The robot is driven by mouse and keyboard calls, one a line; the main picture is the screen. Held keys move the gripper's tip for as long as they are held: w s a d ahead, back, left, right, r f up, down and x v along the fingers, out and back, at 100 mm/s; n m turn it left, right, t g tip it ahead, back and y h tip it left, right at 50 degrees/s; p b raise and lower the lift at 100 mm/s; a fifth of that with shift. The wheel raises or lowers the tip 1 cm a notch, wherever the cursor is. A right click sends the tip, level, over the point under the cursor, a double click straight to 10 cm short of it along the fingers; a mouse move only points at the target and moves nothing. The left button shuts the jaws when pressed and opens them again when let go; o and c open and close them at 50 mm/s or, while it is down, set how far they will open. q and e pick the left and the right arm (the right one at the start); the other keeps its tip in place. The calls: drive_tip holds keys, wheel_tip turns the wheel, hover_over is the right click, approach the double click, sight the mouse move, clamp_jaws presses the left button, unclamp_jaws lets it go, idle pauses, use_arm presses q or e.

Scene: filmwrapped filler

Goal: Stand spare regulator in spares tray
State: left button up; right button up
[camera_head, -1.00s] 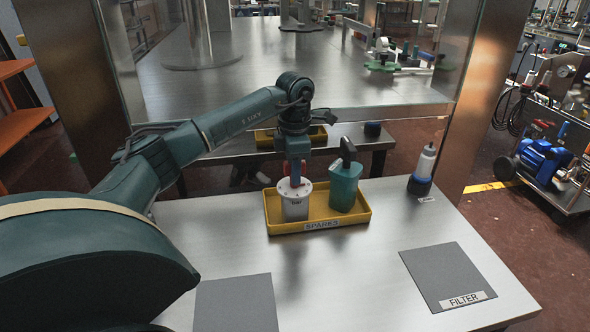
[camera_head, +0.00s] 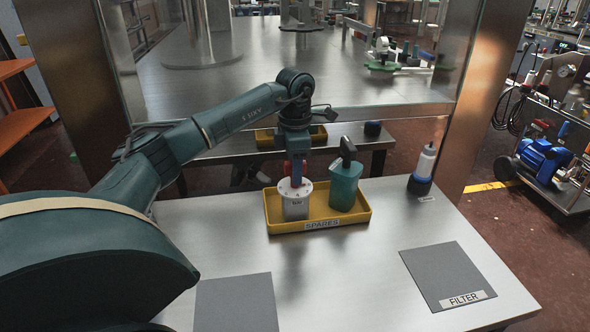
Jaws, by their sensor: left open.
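The yellow spares tray (camera_head: 322,226), labelled SPARES, sits on the steel bench. A white-grey cylindrical unit (camera_head: 296,207) with a pale round top and a small label stands upright in its left half; it appears to be the regulator. A teal container with a black top (camera_head: 344,189) stands upright in the right half. My left gripper (camera_head: 297,177) points down over the white-grey unit's top, with a red part beside it. It is open; whether the fingers touch the unit is hard to see. My right gripper is not in view.
A clear-bodied bottle with a dark base (camera_head: 422,172) stands right of the tray. A grey mat labelled FILTER (camera_head: 447,272) lies at right, another grey mat (camera_head: 236,304) at front left. Bench between them is clear. A steel post (camera_head: 484,100) rises behind.

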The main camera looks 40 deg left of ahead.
use_arm(q)
wheel_tip(320, 180, up, 11)
drive_tip(key=shift+r, duration=0.15)
idle(0.7)
